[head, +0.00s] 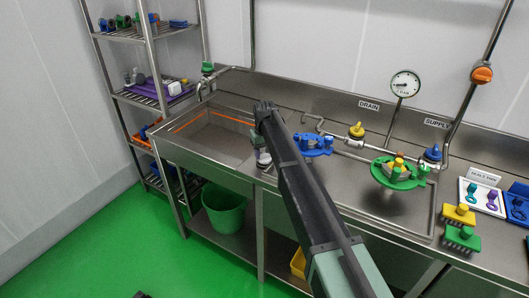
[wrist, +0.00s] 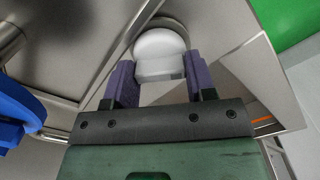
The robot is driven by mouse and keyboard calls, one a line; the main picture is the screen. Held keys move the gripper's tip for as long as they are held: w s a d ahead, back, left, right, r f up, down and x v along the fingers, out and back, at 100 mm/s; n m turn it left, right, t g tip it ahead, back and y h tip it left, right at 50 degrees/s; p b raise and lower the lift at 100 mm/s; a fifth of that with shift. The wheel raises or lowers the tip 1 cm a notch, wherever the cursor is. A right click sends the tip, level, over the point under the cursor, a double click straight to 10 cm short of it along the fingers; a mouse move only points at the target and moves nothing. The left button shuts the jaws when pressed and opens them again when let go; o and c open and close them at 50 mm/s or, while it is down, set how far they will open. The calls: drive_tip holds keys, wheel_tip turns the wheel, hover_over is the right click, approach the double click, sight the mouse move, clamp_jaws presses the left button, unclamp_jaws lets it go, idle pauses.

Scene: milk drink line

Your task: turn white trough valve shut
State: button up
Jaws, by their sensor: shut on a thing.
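The white trough valve (wrist: 160,43) has a pale rounded handle and fills the space between my fingers in the wrist view. My gripper (wrist: 158,66) has its two purple fingers on either side of this handle and is shut on it. The valve sits by the steel edge of the trough (head: 213,142). In the head view my dark arm reaches over the counter and hides most of the gripper and valve. How far the handle is turned cannot be told.
A blue fitting (head: 313,146) lies close to the right of my arm. A yellow valve (head: 357,130), a blue valve (head: 433,153) and a green fitting (head: 397,182) stand further right. A green bucket (head: 224,210) is below the trough.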

drive_tip(key=m, duration=0.5)
drive_tip(key=shift+m, duration=2.5)
drive_tip(key=o, duration=0.9)
wheel_tip(320, 180, up, 11)
drive_tip(key=p, duration=1)
drive_tip(key=shift+f+p, duration=0.1)
drive_tip(key=shift+p, duration=0.3)
